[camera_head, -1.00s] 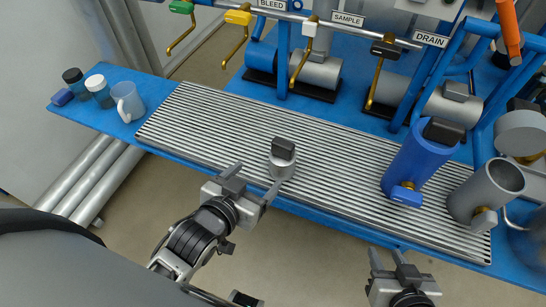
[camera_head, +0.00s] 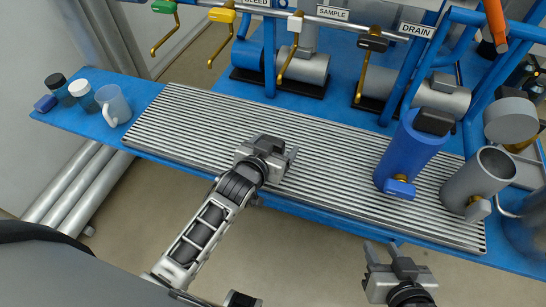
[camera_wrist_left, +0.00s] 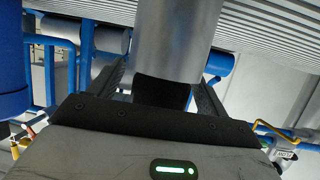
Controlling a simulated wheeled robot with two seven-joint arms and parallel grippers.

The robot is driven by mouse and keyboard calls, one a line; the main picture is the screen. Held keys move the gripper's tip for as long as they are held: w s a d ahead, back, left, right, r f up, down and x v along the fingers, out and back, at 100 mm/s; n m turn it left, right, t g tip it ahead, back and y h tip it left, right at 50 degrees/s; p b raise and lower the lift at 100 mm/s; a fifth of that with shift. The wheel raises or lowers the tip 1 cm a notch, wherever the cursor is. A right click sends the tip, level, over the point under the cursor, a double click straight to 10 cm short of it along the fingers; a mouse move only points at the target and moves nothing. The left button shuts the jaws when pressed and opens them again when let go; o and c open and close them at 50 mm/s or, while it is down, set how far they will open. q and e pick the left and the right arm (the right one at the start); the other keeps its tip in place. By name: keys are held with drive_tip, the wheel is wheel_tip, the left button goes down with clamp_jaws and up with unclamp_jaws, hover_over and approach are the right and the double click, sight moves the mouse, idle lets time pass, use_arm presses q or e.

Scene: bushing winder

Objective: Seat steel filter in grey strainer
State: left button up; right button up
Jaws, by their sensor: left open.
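The steel filter, a silver cylinder (camera_wrist_left: 178,40) with a black block handle (camera_wrist_left: 160,93), fills the middle of the left wrist view. In the head view it is mostly hidden behind my left gripper (camera_head: 270,149), over the slatted rack. That gripper is open, with one finger on each side of the black handle; I cannot tell whether they touch it. The grey strainer (camera_head: 480,180) is an upright open-topped cylinder at the rack's right end, with a small grey block low on its front. My right gripper (camera_head: 383,251) is open and empty, in front of the rack's edge.
A blue strainer (camera_head: 407,155) with a black-handled top stands left of the grey one. The slatted rack (camera_head: 200,125) is clear to the left. A mug (camera_head: 113,105) and small jars stand at the far left. Pipes and brass-levered valves run along the back.

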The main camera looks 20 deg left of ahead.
use_arm(q)
drive_tip(key=shift+w+f, duration=0.2)
drive_tip(key=shift+w, duration=0.2)
drive_tip(key=shift+c, duration=0.4)
drive_tip(key=c, duration=1)
drive_tip(key=shift+c, duration=0.2)
drive_tip(key=shift+s+f, duration=0.1)
